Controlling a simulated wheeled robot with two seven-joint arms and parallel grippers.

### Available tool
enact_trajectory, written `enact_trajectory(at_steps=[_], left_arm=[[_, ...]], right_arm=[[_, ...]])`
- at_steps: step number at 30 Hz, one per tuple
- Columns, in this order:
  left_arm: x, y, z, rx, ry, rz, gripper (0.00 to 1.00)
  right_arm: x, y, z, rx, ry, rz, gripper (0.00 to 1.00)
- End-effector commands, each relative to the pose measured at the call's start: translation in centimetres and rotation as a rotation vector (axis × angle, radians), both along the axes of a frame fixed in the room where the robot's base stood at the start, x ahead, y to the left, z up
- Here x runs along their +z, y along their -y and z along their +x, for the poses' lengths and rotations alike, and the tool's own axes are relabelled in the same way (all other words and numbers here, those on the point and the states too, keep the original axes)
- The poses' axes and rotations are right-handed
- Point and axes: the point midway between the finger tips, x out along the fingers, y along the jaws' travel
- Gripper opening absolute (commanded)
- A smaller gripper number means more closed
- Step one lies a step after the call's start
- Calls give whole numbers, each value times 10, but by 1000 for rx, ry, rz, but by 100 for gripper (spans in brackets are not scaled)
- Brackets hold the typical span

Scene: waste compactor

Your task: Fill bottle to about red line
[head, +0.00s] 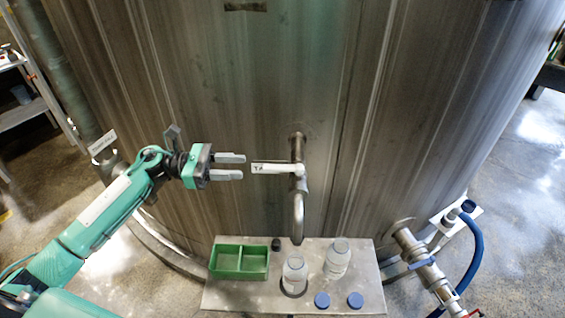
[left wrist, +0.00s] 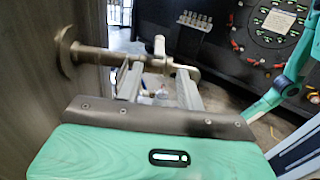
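A metal tap (head: 298,205) comes out of the large tank wall, its spout bent downward. Its lever handle (head: 272,168) with a white label points left toward my left gripper. My left gripper (head: 243,166) is open and empty, its fingertips just left of the handle's end. In the left wrist view, the tap's pipe (left wrist: 97,58) crosses beyond the open fingers (left wrist: 160,80). A translucent bottle (head: 294,276) stands uncapped-looking below the spout on the metal shelf (head: 240,297). A second bottle (head: 337,258) stands to its right. No red line can be made out. My right gripper is out of view.
A green two-part tray (head: 239,277) sits on the shelf's left, with a small black object (head: 276,244) beside it. Two blue caps (head: 322,300) lie at the shelf's front. A pipe valve with a blue hose (head: 474,250) stands at right.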

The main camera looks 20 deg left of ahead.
Motion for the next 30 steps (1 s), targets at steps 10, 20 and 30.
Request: enact_trajectory(at_steps=[10,20,30], left_arm=[[7,72,20,1,-2,-5,38],[2,108,29,2,-3,-4,38],[0,111,30,2,-3,-3,36]], right_arm=[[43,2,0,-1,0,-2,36],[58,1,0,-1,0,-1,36],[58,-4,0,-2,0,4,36]])
